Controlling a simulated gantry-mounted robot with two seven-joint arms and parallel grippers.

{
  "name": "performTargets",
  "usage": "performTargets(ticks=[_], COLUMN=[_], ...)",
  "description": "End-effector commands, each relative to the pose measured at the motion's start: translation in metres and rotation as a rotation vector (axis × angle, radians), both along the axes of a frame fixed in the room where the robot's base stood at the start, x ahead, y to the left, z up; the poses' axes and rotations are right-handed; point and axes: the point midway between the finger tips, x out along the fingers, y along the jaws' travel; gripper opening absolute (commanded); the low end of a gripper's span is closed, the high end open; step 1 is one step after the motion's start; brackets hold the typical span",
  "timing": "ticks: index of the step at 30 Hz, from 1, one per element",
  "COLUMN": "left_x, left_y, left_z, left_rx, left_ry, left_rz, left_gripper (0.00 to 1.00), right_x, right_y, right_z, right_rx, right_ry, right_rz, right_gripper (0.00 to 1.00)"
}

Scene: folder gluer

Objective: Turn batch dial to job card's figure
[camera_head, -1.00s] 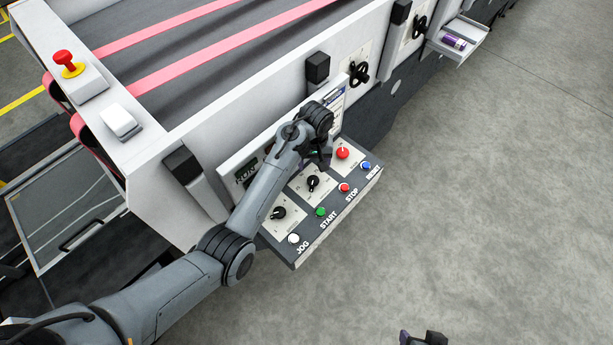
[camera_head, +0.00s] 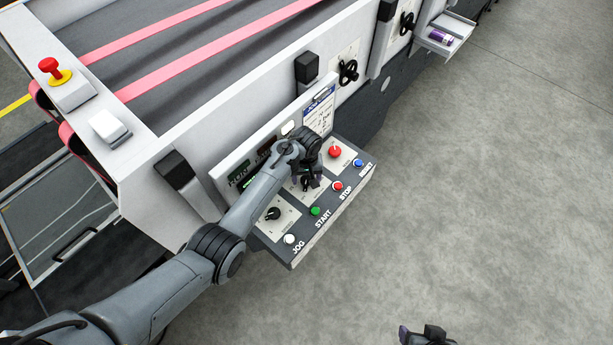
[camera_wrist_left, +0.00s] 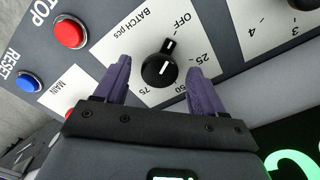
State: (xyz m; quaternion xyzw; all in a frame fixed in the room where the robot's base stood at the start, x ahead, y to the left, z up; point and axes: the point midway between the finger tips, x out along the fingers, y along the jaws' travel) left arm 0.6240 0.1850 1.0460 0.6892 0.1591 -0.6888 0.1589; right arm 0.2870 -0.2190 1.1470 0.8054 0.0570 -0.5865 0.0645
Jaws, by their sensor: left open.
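The batch dial (camera_wrist_left: 160,70) is a black knob on a white plate marked BATCH pcs, with OFF, 25, 50 and 75 around it. Its pointer is toward OFF. My left gripper (camera_wrist_left: 157,65) is open, with one purple finger on each side of the dial; whether they touch it I cannot tell. In the head view the left gripper (camera_head: 308,181) is over the panel's middle dial, partly hiding it. The job card (camera_head: 319,113) stands behind the panel; its figure is too small to read. My right gripper (camera_head: 424,335) is at the bottom edge, away from the panel.
On the panel, a red knob (camera_head: 334,151) and another black dial (camera_head: 273,213) flank the batch dial. White JOG (camera_head: 289,239), green START (camera_head: 315,211), red STOP (camera_head: 337,187) and blue RESET (camera_head: 358,163) buttons line the front. Open floor lies to the right.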

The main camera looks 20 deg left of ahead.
Motion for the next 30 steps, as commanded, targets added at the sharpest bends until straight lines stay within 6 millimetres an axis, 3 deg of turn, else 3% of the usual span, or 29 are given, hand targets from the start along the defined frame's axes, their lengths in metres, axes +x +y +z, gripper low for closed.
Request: performTargets(ticks=[2,12,22,30], left_x=[0.000,0.000,0.000,0.000], left_y=[0.000,0.000,0.000,0.000], left_z=[0.000,0.000,0.001,0.003], left_rx=[0.000,0.000,0.001,0.001], left_ry=[0.000,0.000,0.003,0.003], left_rz=[0.000,0.000,-0.046,-0.212], left_gripper=[0.65,0.14,0.14,0.14], right_x=[0.000,0.000,0.000,0.000], right_y=[0.001,0.002,0.002,0.000], right_z=[0.000,0.000,0.004,0.015], right_rx=[0.002,0.008,0.008,0.001], right_ry=[0.000,0.000,0.000,0.000], right_rz=[-0.002,-0.005,-0.005,-0.001], right_gripper=[0.63,0.63,0.63,0.63])
